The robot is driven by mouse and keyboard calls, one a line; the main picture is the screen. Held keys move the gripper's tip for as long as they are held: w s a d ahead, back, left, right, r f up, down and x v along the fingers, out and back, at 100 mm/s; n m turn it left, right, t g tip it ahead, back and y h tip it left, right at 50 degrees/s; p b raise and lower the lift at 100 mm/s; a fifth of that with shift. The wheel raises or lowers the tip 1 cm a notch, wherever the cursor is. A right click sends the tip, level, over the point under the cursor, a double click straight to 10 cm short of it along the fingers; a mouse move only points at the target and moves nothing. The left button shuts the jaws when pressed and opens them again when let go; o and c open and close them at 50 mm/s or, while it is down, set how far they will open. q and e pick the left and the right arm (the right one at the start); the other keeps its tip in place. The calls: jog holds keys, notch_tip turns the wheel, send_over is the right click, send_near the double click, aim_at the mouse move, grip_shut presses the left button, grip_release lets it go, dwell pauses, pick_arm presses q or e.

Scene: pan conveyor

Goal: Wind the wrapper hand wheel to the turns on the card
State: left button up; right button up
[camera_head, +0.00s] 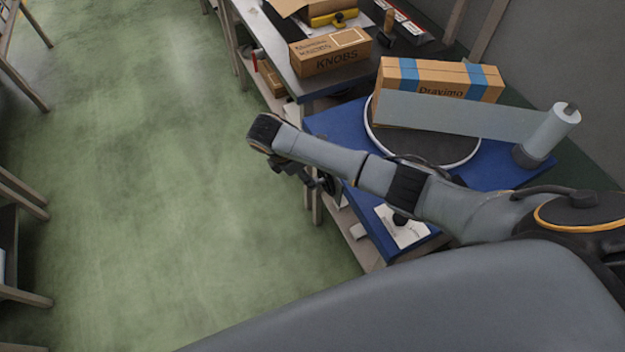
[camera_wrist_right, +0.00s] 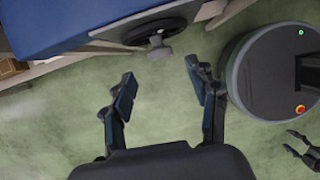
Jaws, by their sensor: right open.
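The hand wheel (camera_wrist_right: 153,29) is a dark ring with a grey handle knob (camera_wrist_right: 160,50), on the side of the blue wrapper table (camera_wrist_right: 75,20). My right gripper (camera_wrist_right: 162,90) is open and empty; the knob lies beyond its fingertips, apart from them. In the head view my right gripper (camera_head: 308,178) is partly hidden under its wrist beside the table's left edge. A white card (camera_head: 403,232) lies on the blue top; its writing is unreadable. A Dravimo carton (camera_head: 440,80) stands on the turntable (camera_head: 450,152), with grey film from a roll (camera_head: 552,130). My left gripper (camera_wrist_right: 296,143) appears open at the wrist view's right edge.
A KNOBS box (camera_head: 330,55) stands on the bench behind the wrapper. Wooden frames (camera_head: 22,195) stand at the far left. The green floor (camera_head: 160,160) between is clear. My round base shows at the right of the wrist view.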

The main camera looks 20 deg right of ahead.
aim_at(321, 182)
jog(key=x, duration=0.6)
jog(key=shift+d+f, duration=0.1)
jog(key=shift+f, duration=0.3)
jog(key=c, duration=1.2)
jog(key=shift+o, duration=0.2)
jog(key=shift+s+r+t+p, duration=0.2)
jog(key=shift+t+p, duration=0.1)
jog(key=shift+p, duration=0.35)
jog(key=t+p, duration=0.1)
jog(key=t, duration=0.1)
jog(key=m+t+p, duration=0.1)
jog(key=p, duration=0.1)
jog(key=shift+s+f+t, duration=0.25)
jog(key=shift+s+t, duration=0.1)
jog(key=shift+t, duration=0.05)
jog(key=shift+f+t, duration=0.15)
jog(key=shift+t, duration=0.85)
